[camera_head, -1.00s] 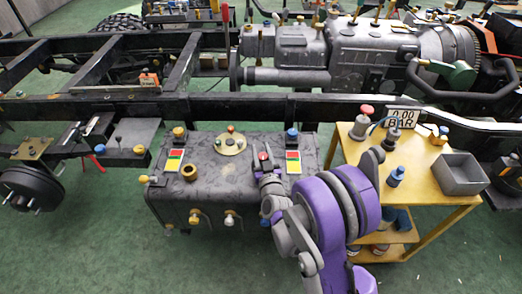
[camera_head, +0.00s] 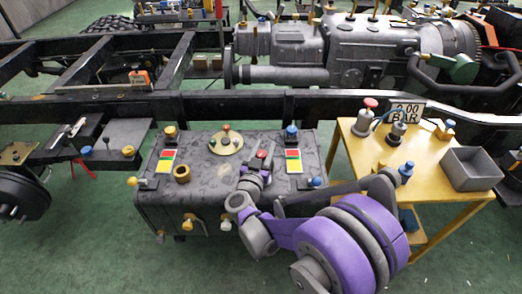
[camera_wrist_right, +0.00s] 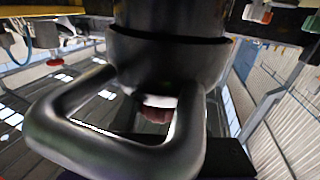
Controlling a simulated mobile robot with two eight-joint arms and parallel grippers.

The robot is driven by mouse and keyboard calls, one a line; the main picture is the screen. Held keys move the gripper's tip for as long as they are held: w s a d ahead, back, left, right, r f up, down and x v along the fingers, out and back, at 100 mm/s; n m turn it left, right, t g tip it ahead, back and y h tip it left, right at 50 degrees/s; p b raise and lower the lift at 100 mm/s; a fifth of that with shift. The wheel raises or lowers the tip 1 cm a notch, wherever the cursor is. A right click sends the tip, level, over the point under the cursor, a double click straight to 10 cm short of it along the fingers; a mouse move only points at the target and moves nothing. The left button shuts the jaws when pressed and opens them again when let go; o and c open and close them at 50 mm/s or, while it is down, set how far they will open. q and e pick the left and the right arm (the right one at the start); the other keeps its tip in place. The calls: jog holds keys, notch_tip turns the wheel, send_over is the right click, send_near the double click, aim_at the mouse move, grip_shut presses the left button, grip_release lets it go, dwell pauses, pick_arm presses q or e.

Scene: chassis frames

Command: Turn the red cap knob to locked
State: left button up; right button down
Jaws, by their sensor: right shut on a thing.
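The red cap knob (camera_head: 261,155) is on top of the dark tank (camera_head: 215,185), between the round plate and the right-hand label. My right gripper (camera_head: 260,163) is shut on the knob from the near side. Its fingers cover much of the knob, so I cannot read its turn angle. In the right wrist view, a reddish patch (camera_wrist_right: 158,112) shows between the dark gripper parts. My left gripper is not in view.
A yellow cart (camera_head: 440,185) with a grey bin (camera_head: 472,169) stands at right.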

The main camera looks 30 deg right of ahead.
jog(key=m+g+h, duration=0.1)
jog(key=m+g, duration=0.1)
jog(key=g+h, duration=0.1)
jog(key=shift+s+d+m+h, duration=0.15)
jog(key=shift+s+m+h, duration=0.15)
jog(key=shift+m, duration=0.1)
jog(key=m+g, duration=0.1)
jog(key=g, duration=0.1)
jog(key=m+g+h, duration=0.1)
jog(key=g, duration=0.1)
jog(key=m+g, duration=0.1)
jog(key=shift+s+d+m+g+h, duration=0.2)
jog(key=shift+s+m+g+h, duration=0.1)
jog(key=shift+s+g+h, duration=0.1)
jog(key=shift+s+m+g, duration=0.3)
jog(key=shift+m+g, duration=0.65)
jog(key=shift+g, duration=0.55)
jog(key=shift+s+m+g, duration=0.25)
jog(key=shift+m+g, duration=0.75)
jog(key=shift+g, duration=0.5)
jog(key=shift+s+m+g, duration=0.3)
jog(key=shift+m+g, duration=0.65)
jog(key=shift+g, duration=0.55)
jog(key=shift+y, duration=0.3)
jog(key=shift+c, duration=2.3)
grip_release()
